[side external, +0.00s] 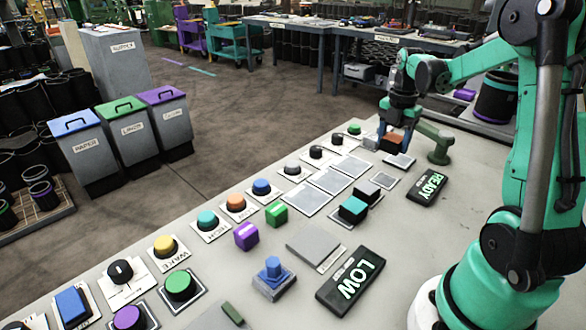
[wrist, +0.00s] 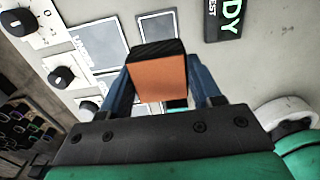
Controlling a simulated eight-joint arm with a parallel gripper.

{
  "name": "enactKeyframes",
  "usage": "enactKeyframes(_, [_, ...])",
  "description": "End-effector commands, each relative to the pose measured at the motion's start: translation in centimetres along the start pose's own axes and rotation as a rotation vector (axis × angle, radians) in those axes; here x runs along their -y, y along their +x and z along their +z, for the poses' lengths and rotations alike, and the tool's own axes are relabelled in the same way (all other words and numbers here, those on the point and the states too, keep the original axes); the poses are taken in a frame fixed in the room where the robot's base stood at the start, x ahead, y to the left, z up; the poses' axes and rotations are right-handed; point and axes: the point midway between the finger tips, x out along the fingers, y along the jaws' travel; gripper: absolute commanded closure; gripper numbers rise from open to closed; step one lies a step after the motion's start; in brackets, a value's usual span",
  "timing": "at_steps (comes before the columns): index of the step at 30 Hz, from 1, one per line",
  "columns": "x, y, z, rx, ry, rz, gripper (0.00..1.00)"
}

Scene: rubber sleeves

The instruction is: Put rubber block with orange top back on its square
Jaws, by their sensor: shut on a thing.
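My gripper (side external: 396,122) is shut on the rubber block with the orange top (side external: 392,142), at the far end of the table. In the wrist view, the block (wrist: 158,78) sits between the two blue fingers of my gripper (wrist: 160,88), its orange face toward the camera and its dark side beyond. Grey squares lie on the table, among them one (side external: 331,180) in the middle row and a smaller one (side external: 385,180); squares also show past the block in the wrist view (wrist: 97,48). I cannot tell which square belongs to the block, or whether the block touches the table.
A teal-topped block (side external: 353,208) and a grey block (side external: 367,191) stand near the squares. Black READY (side external: 427,186) and LOW (side external: 351,280) signs lie to the right. A row of knobs and buttons (side external: 207,219) lines the left edge. A green post (side external: 436,140) stands right of my gripper.

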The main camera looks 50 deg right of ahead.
Motion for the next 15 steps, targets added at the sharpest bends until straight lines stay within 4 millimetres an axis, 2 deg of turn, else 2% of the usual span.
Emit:
enactKeyframes(3, [0.0,2.6,0.0,0.000,0.000,0.000,0.89])
enactKeyframes(6, [-0.1,4.1,0.0,0.000,0.000,0.000,0.89])
enactKeyframes(11, [0.0,5.3,0.0,0.000,0.000,0.000,0.89])
enactKeyframes(15, [-0.1,7.3,0.0,0.000,0.000,0.000,0.89])
